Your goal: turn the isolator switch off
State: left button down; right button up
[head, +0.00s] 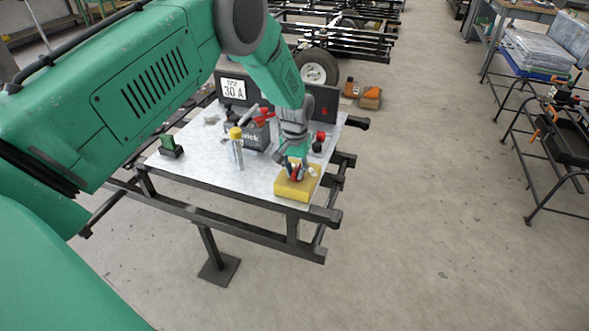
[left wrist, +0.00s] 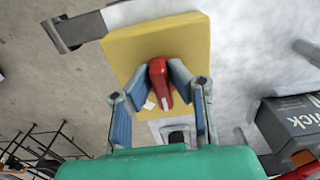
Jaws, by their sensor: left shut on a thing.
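The isolator switch is a yellow box (head: 297,188) at the near right corner of the metal table top. It also shows in the left wrist view (left wrist: 130,50), with its red handle (left wrist: 160,78) on the face. My left gripper (head: 295,173) is over the box, its fingers on both sides of the red handle. In the left wrist view the gripper (left wrist: 165,85) is shut on the handle, which lies between the two blue-padded fingertips. The handle is mostly hidden by the fingers in the head view. My right gripper is not in view.
On the metal table (head: 205,175) stand a yellow-topped post (head: 237,148), a small green device (head: 170,147), a dark box (left wrist: 290,122) and a "30 A" display (head: 233,89). A red knob (head: 320,136) stands behind the switch.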

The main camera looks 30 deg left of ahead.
aim_at(299, 170)
pick_arm(q)
jog(key=n, duration=0.4)
jog(key=shift+w+d+r+n, duration=0.1)
jog(key=shift+w+d+n, duration=0.1)
jog(key=shift+w+n, duration=0.1)
jog(key=n, duration=0.4)
jog(key=shift+w+d, duration=0.1)
jog(key=shift+w, duration=0.1)
jog(key=c, duration=1.6)
grip_release()
jog(key=shift+o, duration=0.3)
notch_tip(299, 170, up, 12)
